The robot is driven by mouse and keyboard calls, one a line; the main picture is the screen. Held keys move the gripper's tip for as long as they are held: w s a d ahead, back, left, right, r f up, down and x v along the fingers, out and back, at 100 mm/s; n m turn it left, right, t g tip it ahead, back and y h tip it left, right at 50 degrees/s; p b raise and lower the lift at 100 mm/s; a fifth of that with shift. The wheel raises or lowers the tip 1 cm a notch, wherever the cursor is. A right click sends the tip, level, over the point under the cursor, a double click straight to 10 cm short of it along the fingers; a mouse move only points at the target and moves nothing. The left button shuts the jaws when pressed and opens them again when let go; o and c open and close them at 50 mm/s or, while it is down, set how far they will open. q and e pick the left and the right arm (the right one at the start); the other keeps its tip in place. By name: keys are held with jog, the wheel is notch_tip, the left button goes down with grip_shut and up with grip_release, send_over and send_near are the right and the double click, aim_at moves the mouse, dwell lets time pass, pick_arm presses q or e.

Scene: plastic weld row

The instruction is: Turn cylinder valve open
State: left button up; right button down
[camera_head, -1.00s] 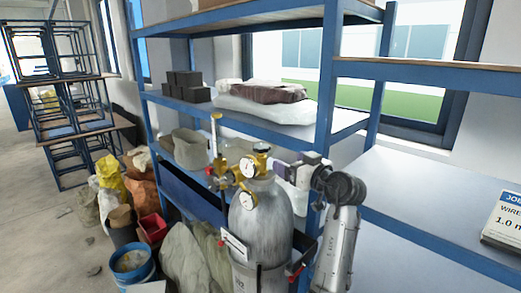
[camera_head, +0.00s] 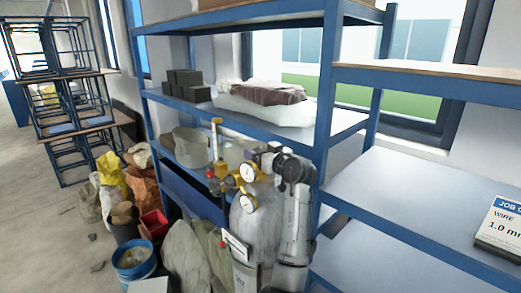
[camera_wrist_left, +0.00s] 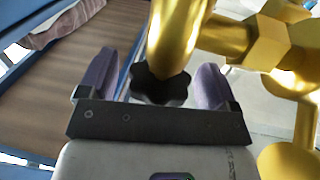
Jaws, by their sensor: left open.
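The grey gas cylinder (camera_head: 250,222) stands upright in front of the blue shelf, partly hidden by my left arm. Brass regulator fittings with round white gauges (camera_head: 248,173) sit on its top. In the left wrist view, a black lobed valve knob (camera_wrist_left: 160,85) sits at the end of a brass stem (camera_wrist_left: 178,32). My left gripper (camera_head: 258,156) is at the cylinder's top, beside the brass fittings. In the left wrist view the purple-grey fingers of this gripper (camera_wrist_left: 158,78) are open, one on each side of the knob, with visible gaps. My right gripper is not in view.
The blue shelf unit (camera_head: 325,100) stands close behind and right of the cylinder. A white bag (camera_head: 262,108) and dark blocks (camera_head: 187,85) lie on it. A blue bucket (camera_head: 135,262), a red bin (camera_head: 153,224) and sacks (camera_head: 110,175) crowd the floor at left.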

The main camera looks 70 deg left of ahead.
pick_arm(q)
jog(key=shift+a, duration=0.2)
jog(key=shift+f, duration=0.1)
jog(key=c, duration=0.9)
